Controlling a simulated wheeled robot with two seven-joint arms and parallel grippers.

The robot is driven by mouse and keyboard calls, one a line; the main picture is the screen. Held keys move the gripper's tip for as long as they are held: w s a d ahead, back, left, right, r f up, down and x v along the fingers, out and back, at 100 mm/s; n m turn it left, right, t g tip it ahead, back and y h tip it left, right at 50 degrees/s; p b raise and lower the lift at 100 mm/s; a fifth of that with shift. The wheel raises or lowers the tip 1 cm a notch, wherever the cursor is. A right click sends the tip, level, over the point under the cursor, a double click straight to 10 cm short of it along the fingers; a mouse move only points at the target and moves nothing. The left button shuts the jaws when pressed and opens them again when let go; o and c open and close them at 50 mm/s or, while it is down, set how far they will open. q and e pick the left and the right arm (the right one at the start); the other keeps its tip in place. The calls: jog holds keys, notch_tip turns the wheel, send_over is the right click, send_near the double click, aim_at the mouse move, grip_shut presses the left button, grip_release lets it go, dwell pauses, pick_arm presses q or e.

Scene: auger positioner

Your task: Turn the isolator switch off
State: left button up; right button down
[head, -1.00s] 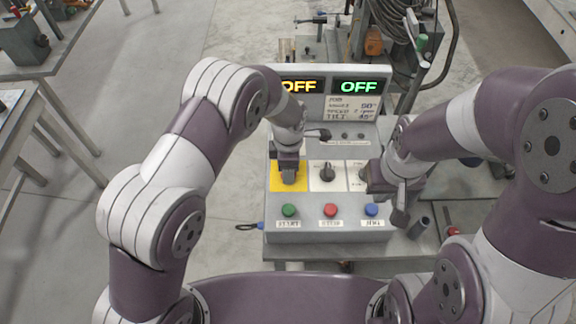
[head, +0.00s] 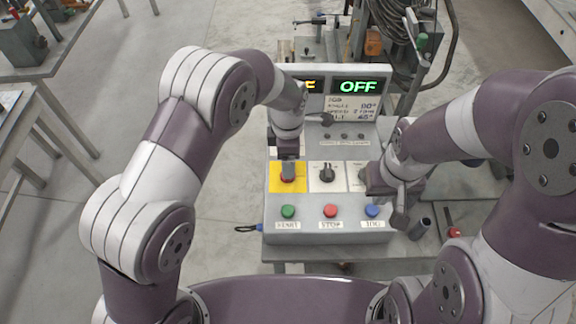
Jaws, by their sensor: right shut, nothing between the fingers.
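The isolator switch (head: 287,180) is a small red knob on a yellow plate (head: 275,187) at the left of the grey control box. My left gripper (head: 288,170) points down right over it and hides most of it. I cannot tell whether its fingers touch the knob or are apart. The left display (head: 310,86) shows an orange letter, the rest hidden by my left arm. The right display (head: 358,87) reads OFF in green. My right gripper (head: 399,216) is shut and empty at the box's right edge.
A black rotary knob (head: 327,174) sits on a white plate right of the yellow one. Green (head: 288,211), red (head: 331,211) and blue (head: 372,210) buttons line the front. A dark cup (head: 420,228) and a red-handled tool (head: 453,231) stand right of the box.

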pick_arm(q)
notch_tip(320, 180, up, 8)
jog(key=shift+b, duration=0.45)
jog(key=shift+f, duration=0.1)
jog(key=s+a+m+t, duration=0.1)
jog(key=s+a+m, duration=1.4)
jog(key=a+m, duration=0.3)
jog(key=shift+s+a+m, duration=0.2)
jog(key=shift+s+m, duration=0.1)
